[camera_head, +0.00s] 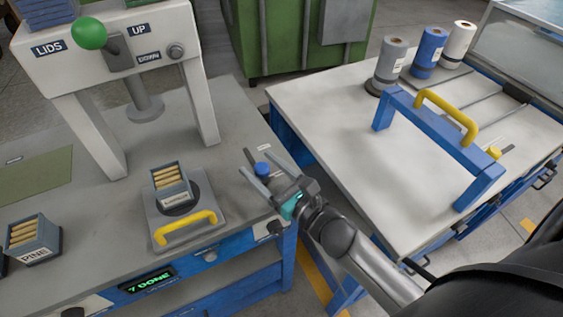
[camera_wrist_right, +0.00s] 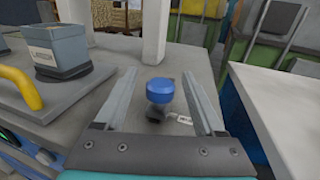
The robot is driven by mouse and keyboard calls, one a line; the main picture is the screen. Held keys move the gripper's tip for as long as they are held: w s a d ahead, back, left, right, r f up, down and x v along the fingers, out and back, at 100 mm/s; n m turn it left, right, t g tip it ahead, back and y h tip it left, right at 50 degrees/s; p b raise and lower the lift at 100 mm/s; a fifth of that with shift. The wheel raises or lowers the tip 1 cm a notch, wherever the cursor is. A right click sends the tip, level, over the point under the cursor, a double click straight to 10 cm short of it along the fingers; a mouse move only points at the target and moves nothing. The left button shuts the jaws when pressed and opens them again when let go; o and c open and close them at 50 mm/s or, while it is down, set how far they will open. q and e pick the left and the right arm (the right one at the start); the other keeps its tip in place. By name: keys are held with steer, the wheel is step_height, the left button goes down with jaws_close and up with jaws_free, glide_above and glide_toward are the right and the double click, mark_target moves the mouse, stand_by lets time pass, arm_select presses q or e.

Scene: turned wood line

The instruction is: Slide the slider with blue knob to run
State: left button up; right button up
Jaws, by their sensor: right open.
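The blue knob (camera_head: 262,169) of the slider stands near the right edge of the grey bench (camera_head: 233,122). It also shows in the right wrist view (camera_wrist_right: 160,90), upright on a dark base, with a small white label beside the base. My right gripper (camera_head: 263,170) is open. Its two fingers (camera_wrist_right: 155,95) lie on either side of the knob in the picture, with gaps on both sides; I cannot tell whether the knob is fully between the tips. The label's lettering is too small to read. My left gripper is not in view.
A press with a green-knobbed lever (camera_head: 89,33) stands behind. A plate with a yellow handle (camera_head: 186,231) and a box of wooden pieces (camera_head: 170,183) is left of the knob. A pine box (camera_head: 33,238) sits further left. A second table (camera_head: 330,120) is at right.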

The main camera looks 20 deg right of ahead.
steer(key=v, duration=1.5)
